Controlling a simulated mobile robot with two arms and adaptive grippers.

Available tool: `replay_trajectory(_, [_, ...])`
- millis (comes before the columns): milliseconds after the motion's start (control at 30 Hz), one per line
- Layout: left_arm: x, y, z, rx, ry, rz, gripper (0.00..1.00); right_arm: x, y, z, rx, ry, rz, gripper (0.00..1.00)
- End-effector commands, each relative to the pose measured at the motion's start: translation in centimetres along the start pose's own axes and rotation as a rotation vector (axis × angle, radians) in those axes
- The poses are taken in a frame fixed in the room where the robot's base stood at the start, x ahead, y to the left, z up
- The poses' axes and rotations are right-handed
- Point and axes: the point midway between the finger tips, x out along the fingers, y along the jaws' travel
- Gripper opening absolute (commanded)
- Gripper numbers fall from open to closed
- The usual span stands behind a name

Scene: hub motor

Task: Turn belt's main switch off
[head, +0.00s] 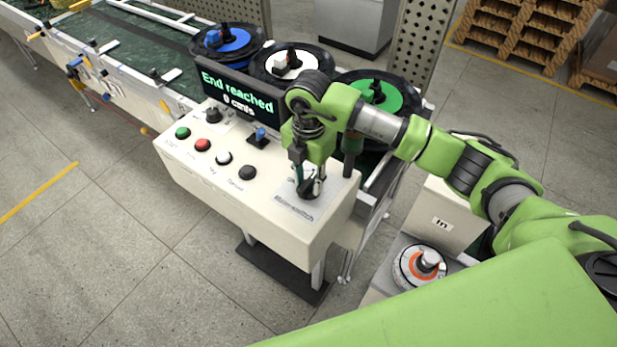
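The belt's control box (235,203) is cream with a sloped top. Its main switch (308,188) is a dark knob at the right end, above a label reading "Main switch" (293,209). My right gripper (309,186) points down over the main switch, its fingertips at the knob on either side. The fingers partly hide the knob, and I cannot tell whether they press on it or what position it is in. A display (238,95) on the box reads "End reached" and "0 cm/s". My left gripper is not in view.
Green (182,133), red (203,145), white (223,158) and black (247,172) buttons line the box, with a blue-topped joystick (260,137) behind. Hub motors with blue, white and green discs stand behind the display.

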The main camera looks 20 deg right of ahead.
Motion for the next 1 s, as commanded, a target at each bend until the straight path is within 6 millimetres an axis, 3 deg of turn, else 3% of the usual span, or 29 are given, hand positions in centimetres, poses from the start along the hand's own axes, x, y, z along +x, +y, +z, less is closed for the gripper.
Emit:
replay_trajectory(33, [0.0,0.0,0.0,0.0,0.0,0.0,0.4,0.0,0.0,0.0,0.0,0.0,0.0,0.19])
replay_trajectory(100, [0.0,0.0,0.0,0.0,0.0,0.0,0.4,0.0,0.0,0.0,0.0,0.0,0.0,0.01])
replay_trajectory(567, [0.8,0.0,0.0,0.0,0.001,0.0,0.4,0.1,0.0,0.0,-0.05,0.0,0.001,0.0])
replay_trajectory(1000, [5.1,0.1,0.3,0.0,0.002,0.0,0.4,0.5,0.1,0.1,-0.385,-0.001,0.002,0.0])
